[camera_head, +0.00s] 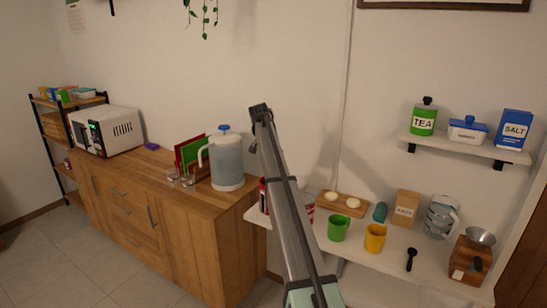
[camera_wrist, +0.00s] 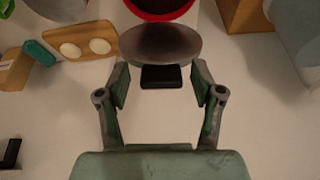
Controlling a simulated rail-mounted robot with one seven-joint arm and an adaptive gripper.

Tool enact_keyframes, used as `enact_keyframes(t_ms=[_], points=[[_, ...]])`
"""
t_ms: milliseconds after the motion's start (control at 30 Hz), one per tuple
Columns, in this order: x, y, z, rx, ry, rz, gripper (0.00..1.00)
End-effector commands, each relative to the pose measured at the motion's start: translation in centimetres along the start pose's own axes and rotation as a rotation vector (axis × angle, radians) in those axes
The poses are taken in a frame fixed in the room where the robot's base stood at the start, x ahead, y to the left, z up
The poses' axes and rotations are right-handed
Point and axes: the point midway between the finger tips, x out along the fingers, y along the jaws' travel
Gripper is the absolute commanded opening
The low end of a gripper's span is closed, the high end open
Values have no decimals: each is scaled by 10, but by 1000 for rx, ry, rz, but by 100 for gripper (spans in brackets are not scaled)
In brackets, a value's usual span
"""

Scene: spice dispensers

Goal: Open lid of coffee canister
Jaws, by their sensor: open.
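In the wrist view, my gripper (camera_wrist: 160,90) is open, with its two fingers apart. A grey-brown round lid (camera_wrist: 158,45) with a black tab (camera_wrist: 161,77) lies ahead of and between the fingertips; I cannot tell whether they touch it. Beyond it is the red rim of a canister (camera_wrist: 165,14) with a dark interior, cut off by the top edge. The lid appears tilted away from the rim. In the head view, a red canister (camera_head: 263,196) is mostly hidden behind my arm, and its label cannot be read. My gripper cannot be made out there.
The white shelf holds a board with pale round pieces (camera_head: 356,212), a green cup (camera_head: 338,229), a yellow cup (camera_head: 375,238), a grinder (camera_head: 467,262) and a black scoop (camera_head: 411,260).

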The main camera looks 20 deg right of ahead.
Motion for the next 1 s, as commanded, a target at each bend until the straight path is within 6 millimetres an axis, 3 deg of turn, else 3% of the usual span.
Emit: enact_keyframes(t_ms=[600,1000], points=[[-101,0,0,0,1,0,67],[-114,0,0,0,0,1,67]])
